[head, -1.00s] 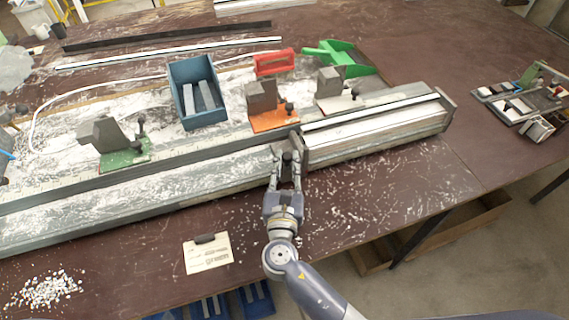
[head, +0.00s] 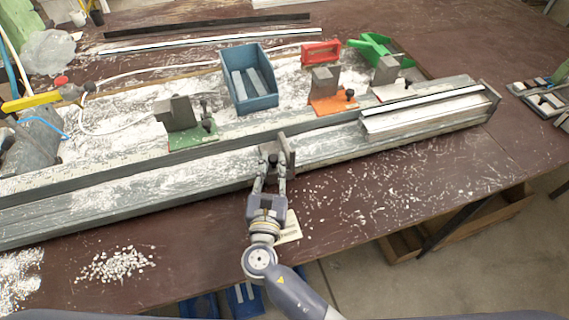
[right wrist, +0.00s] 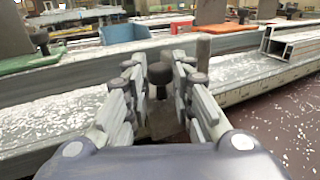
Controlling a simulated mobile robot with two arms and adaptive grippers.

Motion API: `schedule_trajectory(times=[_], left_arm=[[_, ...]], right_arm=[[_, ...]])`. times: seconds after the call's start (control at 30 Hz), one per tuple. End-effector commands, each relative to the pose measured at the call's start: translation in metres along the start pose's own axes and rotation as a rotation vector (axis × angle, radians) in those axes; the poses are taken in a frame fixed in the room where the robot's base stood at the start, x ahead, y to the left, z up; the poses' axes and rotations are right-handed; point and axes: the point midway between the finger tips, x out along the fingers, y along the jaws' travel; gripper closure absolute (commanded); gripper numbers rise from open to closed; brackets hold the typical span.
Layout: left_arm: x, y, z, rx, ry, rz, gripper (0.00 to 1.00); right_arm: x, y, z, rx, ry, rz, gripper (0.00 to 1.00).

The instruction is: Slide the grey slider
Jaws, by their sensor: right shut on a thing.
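The grey slider (head: 285,154) sits on the long grey rail (head: 120,193) in the head view, left of a pale profile (head: 420,112) lying on the rail's right part. A clear gap separates slider and profile. My right gripper (head: 271,166) comes from the front edge of the table and is shut on the slider's front part. In the right wrist view, the fingers (right wrist: 161,100) flank a dark knob (right wrist: 160,72) on the slider. The fingers partly hide the slider there. My left gripper is out of view.
Behind the rail stand a green-based clamp (head: 192,137), a blue bin (head: 250,98), an orange-based clamp (head: 333,103) and a white-based clamp (head: 391,90). White chips (head: 115,264) lie at the front left.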

Motion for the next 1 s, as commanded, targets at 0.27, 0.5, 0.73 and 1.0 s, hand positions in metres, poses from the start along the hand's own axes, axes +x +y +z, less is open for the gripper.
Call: schedule_trajectory(times=[0.27, 0.5, 0.73, 1.0], left_arm=[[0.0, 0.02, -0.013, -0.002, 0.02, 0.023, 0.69], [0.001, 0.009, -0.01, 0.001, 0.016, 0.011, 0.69], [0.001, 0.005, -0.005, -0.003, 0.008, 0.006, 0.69], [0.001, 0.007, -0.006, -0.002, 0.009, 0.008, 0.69]], right_arm=[[-0.002, 0.004, -0.001, 0.003, 0.003, 0.001, 1.0], [-0.002, 0.004, -0.001, 0.003, 0.003, 0.0, 0.69], [-0.002, 0.003, -0.001, 0.003, 0.002, -0.001, 0.69], [-0.035, 0.004, -0.002, 0.003, 0.006, 0.001, 0.69]])
